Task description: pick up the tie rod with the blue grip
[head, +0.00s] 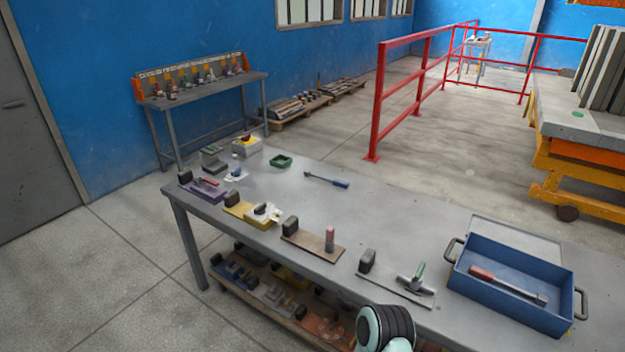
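A tie rod with a blue grip (339,184) lies flat on the grey metal workbench (380,221), towards its far side. Its thin dark shaft points to the left and ends in a small head. Nothing touches it. A similar rod with a red grip (482,273) lies in the blue tray (514,314) at the right end of the bench. Neither of my grippers is in view. Only a rounded pale and black part of my arm shows at the bottom edge.
Boards with tools and dark blocks line the near edge, including a brown board (313,244) and a grey board (395,287). The bench around that rod is clear. A red railing (379,105) stands beyond.

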